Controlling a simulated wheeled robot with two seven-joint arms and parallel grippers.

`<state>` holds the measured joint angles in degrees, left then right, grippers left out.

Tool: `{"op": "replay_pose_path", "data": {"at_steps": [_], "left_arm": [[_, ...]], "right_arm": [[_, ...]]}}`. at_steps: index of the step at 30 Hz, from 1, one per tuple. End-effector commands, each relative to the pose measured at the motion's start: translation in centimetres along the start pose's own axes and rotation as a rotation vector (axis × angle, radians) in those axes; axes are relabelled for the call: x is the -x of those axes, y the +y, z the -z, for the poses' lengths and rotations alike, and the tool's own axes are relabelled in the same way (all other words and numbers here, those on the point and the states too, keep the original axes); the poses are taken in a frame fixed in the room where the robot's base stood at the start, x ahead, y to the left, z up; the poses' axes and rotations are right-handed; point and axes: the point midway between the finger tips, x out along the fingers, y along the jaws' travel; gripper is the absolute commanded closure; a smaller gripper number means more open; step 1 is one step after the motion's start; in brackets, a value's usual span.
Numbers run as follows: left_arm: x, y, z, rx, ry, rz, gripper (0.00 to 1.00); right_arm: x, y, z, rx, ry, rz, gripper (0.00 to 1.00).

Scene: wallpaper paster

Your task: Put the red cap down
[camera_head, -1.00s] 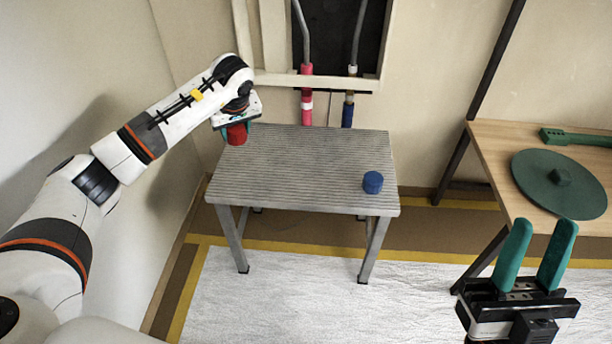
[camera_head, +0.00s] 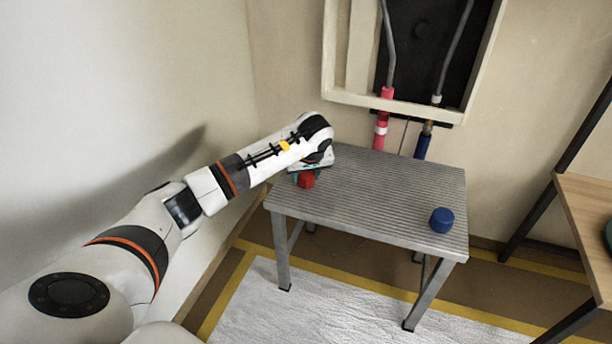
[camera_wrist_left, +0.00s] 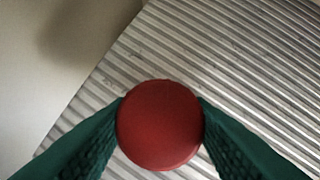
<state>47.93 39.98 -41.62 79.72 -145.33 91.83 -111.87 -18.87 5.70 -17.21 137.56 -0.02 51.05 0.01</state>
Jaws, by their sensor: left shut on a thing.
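The red cap (camera_head: 306,180) is at the left part of the grey ribbed table (camera_head: 370,195) in the head view. My left gripper (camera_head: 305,174) is shut on it, pointing down. In the left wrist view, the round red cap (camera_wrist_left: 160,125) sits between the two green fingers of my left gripper (camera_wrist_left: 160,128), with the ribbed tabletop (camera_wrist_left: 230,60) behind it. I cannot tell whether the cap touches the tabletop. My right gripper is not in view.
A blue cap (camera_head: 441,220) stands on the table's right side. Behind the table, a pink-red pipe (camera_head: 381,130) and a blue pipe (camera_head: 422,146) come down from a wall recess. A wooden table (camera_head: 588,215) is at the right. The tabletop's middle is clear.

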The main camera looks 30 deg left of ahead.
Motion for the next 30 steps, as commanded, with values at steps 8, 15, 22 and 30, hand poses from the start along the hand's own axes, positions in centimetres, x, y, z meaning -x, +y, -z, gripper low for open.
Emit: {"op": "replay_pose_path", "data": {"at_steps": [8,15,22,30], "left_arm": [[-0.2,0.0,0.1,0.000,0.000,0.000,0.51],[-0.1,0.0,0.1,0.000,0.001,0.000,0.34],[0.4,0.0,-0.1,0.000,-0.001,0.001,0.34],[5.7,-0.1,-0.4,-0.002,-0.004,0.002,0.34]], "right_arm": [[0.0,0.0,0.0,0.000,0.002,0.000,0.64],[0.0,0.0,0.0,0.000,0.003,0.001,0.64],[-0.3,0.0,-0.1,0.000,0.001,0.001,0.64],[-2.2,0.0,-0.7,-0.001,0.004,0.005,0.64]]}}
